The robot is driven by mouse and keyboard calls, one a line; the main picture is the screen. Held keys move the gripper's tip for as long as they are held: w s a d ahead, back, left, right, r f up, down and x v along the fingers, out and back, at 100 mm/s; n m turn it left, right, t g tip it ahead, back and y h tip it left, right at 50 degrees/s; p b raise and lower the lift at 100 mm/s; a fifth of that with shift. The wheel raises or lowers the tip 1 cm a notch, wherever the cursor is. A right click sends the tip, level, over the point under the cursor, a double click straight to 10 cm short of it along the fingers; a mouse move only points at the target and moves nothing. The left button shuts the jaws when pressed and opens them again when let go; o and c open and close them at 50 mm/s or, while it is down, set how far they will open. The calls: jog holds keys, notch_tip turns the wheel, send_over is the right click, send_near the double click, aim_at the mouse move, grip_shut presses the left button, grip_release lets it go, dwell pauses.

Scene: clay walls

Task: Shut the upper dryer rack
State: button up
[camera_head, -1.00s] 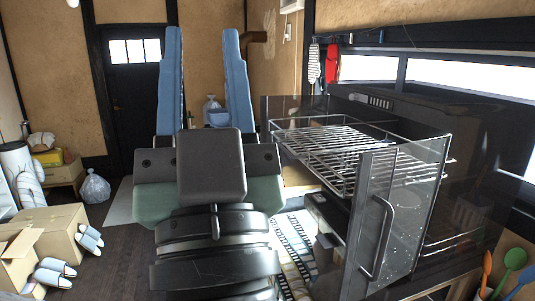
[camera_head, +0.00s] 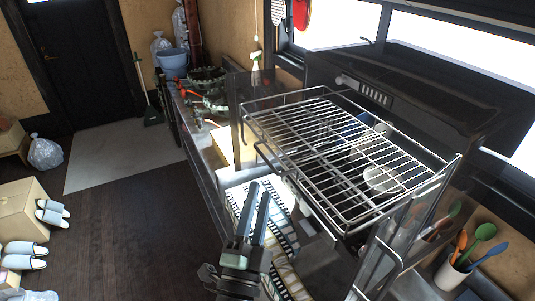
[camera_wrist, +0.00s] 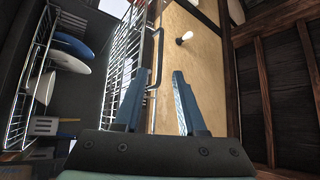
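The upper dryer rack (camera_head: 318,140) is a silver wire shelf, slid out of the dark dish dryer (camera_head: 430,118). Its wire handle (camera_head: 263,155) sticks out on the front side, facing my gripper (camera_head: 260,187). My gripper is open and empty, lower in the picture than the handle, fingers pointing up. In the wrist view the rack (camera_wrist: 121,75) and its handle (camera_wrist: 157,70) show beyond the blue fingers (camera_wrist: 160,76); I cannot tell whether they touch the handle. The dryer's clear door (camera_head: 385,245) with its bar handle hangs open at the near side.
Dishes (camera_wrist: 73,47) stand below the rack. A utensil holder (camera_head: 452,277) stands at the right. A counter with wreath-like items (camera_head: 207,75) runs behind my gripper. The dark floor (camera_head: 125,215) at left is open, with slippers and a box at its edge.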

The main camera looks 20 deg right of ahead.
aim_at(267, 159)
jog(key=p+x, duration=0.1)
jog(key=x, duration=0.7)
jog(key=shift+w+d+r, duration=0.1)
jog(key=shift+w, duration=0.15)
grip_shut()
dwell(1.1)
